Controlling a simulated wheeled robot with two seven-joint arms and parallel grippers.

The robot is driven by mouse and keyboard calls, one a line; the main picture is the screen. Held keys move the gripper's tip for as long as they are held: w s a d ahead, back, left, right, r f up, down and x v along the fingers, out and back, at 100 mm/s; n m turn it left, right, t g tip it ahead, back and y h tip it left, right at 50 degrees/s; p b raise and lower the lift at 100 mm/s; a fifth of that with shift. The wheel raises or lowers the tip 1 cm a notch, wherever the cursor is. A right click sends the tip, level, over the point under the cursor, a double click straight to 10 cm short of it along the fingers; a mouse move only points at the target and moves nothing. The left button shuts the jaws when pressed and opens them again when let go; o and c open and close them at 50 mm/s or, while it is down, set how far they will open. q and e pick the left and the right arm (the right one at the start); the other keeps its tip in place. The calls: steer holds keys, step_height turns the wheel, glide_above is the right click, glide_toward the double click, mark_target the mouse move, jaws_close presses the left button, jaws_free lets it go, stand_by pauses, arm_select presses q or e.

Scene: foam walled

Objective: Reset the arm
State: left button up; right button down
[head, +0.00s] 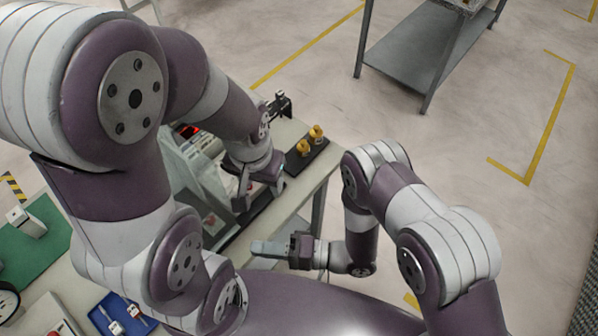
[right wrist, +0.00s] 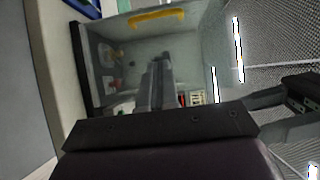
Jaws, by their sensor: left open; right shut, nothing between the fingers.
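My left gripper (head: 260,188) is the higher one in the head view, pointing down over the table beside a grey panelled fixture. It is open, and I see nothing held in it. My right gripper (head: 262,248) is lower, beside the table's near right side, with its fingers pointing left. It is shut and empty. In the right wrist view its fingers (right wrist: 157,82) lie together in front of a clear-walled box (right wrist: 115,50) with a yellow handle (right wrist: 157,18). The far ends of the left fingers are hard to make out.
A black tray (head: 299,168) with two orange-yellow parts (head: 316,132) lies near the table's right corner. A green mat (head: 50,256) and a blue tray (head: 101,318) are at lower left. A grey shelf unit (head: 408,52) stands across open floor.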

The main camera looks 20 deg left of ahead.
steer(key=w+d+f+n+t+h, duration=0.15)
steer(key=d+f+n+h, duration=0.25)
steer(key=f+h, duration=0.5)
steer(key=w+d+f+n+t+h+b, duration=0.1)
steer(key=w+d+f+t+h+b, duration=0.1)
steer(key=w+d+f, duration=0.3)
steer(key=w+d+r+m+h+b, duration=0.1)
steer(key=w+d+r+h+b, duration=0.2)
steer(key=d, duration=0.5)
steer(key=d+r+h, duration=0.4)
steer(key=d+r, duration=0.1)
steer(key=d, duration=0.3)
steer(key=s+d+r+m+t+b, duration=0.1)
steer(key=d+r+m+b, duration=0.3)
steer(key=d+r, duration=0.5)
steer(key=shift+s+r+m, duration=0.2)
steer(key=shift+r+m, duration=0.5)
steer(key=shift+m, duration=0.3)
